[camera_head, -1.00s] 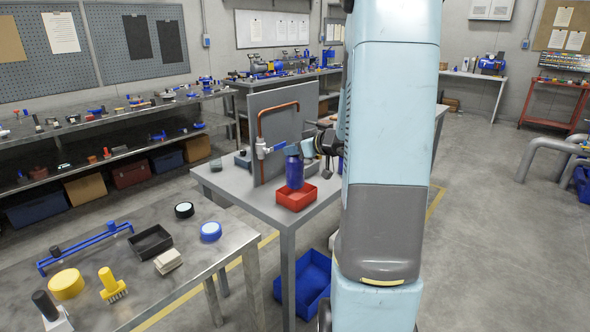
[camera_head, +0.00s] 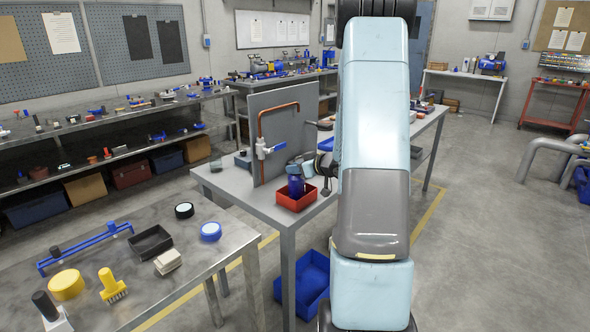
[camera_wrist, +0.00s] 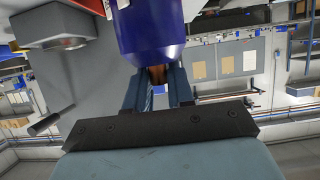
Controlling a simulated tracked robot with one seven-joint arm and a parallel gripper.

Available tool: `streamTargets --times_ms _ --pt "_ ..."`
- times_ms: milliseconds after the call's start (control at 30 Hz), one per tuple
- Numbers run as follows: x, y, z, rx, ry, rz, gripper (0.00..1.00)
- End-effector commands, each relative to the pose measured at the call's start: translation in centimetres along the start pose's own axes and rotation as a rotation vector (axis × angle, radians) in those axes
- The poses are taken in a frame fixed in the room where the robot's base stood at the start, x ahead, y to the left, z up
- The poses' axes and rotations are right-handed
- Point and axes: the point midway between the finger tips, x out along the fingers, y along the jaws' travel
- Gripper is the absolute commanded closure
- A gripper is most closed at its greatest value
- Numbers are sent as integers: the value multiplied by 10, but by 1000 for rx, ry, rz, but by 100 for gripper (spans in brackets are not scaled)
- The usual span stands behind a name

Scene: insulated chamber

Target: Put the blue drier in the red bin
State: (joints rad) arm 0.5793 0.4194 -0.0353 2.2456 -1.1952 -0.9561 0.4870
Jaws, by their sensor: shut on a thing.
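The blue drier (camera_head: 296,187) is a dark blue cylinder. In the head view it stands roughly upright with its lower end within the outline of the red bin (camera_head: 297,203), behind the bin's front wall. Whether it touches the bin floor is hidden. My gripper (camera_head: 299,169) is at the drier's upper end, partly hidden by my arm. In the wrist view the drier (camera_wrist: 150,32) fills the top centre, and the fingers of my gripper (camera_wrist: 158,82) are shut on its narrow copper-coloured end.
The red bin sits on a grey table (camera_head: 235,185) in front of an upright grey panel (camera_head: 283,125) with a copper pipe (camera_head: 262,125) and valve. A blue crate (camera_head: 312,275) is under the table. A nearer bench (camera_head: 200,265) holds several tools and a black tray (camera_head: 150,243).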

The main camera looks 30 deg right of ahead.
Motion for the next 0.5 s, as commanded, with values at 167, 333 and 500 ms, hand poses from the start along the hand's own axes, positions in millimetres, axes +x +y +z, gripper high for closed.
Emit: streamTargets --times_ms 167,333,500 --pt "0 0 0 -1 0 1 100" --pt "0 0 0 0 -1 0 62" --pt "0 0 0 -1 -1 0 52"
